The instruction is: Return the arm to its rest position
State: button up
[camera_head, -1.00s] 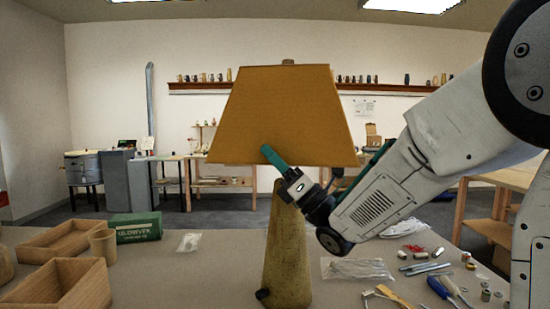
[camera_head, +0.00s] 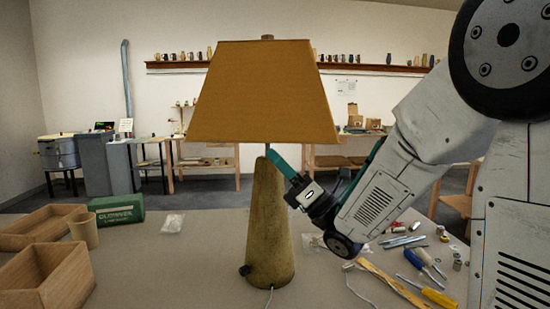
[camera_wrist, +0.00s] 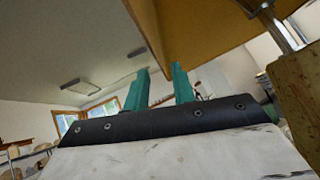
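A lamp stands upright on the workbench, with an orange shade (camera_head: 265,95) on a tapered olive base (camera_head: 268,225). A thin stem shows between them. My gripper (camera_head: 270,154) is just below the shade's lower edge, to the right of the stem and near the top of the base. Whether it touches the lamp cannot be told. In the wrist view, my gripper's two teal fingers (camera_wrist: 159,78) stand apart with nothing between them. The shade (camera_wrist: 205,25) is above them there, and the base (camera_wrist: 298,95) is at the right.
Wooden trays (camera_head: 50,278), a cup (camera_head: 84,230) and a green box (camera_head: 117,209) sit at the bench's left. Screwdrivers (camera_head: 438,297), a wooden strip (camera_head: 392,283) and small metal parts lie at the right. A white cord runs from the base. Bare bench (camera_head: 170,270) shows left of the lamp.

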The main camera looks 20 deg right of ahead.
dwell(0.3)
jog(key=w+d+f+m+h, duration=0.1)
jog(key=w+f+m+h, duration=0.1)
jog(key=f+m+h, duration=0.1)
jog(key=w+d+f+m+h, duration=0.2)
jog(key=w+f+m+h, duration=0.1)
jog(key=m+h, duration=0.3)
jog(key=w+d+f+m+h, duration=0.1)
jog(key=w+f+m+h, duration=0.2)
jog(key=f+m+h, duration=0.2)
jog(key=shift+w+d+m, duration=0.1)
jog(key=shift+d+m, duration=0.15)
jog(key=shift+m, duration=1.15)
jog(key=s+d+f+m+g+h, duration=0.75)
jog(key=s+f+m+g, duration=0.3)
jog(key=m, duration=0.55)
jog(key=s+a+r+m+g+y, duration=0.1)
jog(key=s+a+r+m+g, duration=0.1)
jog(key=s, duration=1)
jog(key=s+a+r+m+g, duration=0.2)
jog(key=s+a+m+g, duration=0.2)
jog(key=s, duration=0.9)
jog(key=shift+s+a+r+m+y, duration=0.2)
jog(key=shift+a+m+y, duration=0.25)
jog(key=shift+m, duration=0.65)
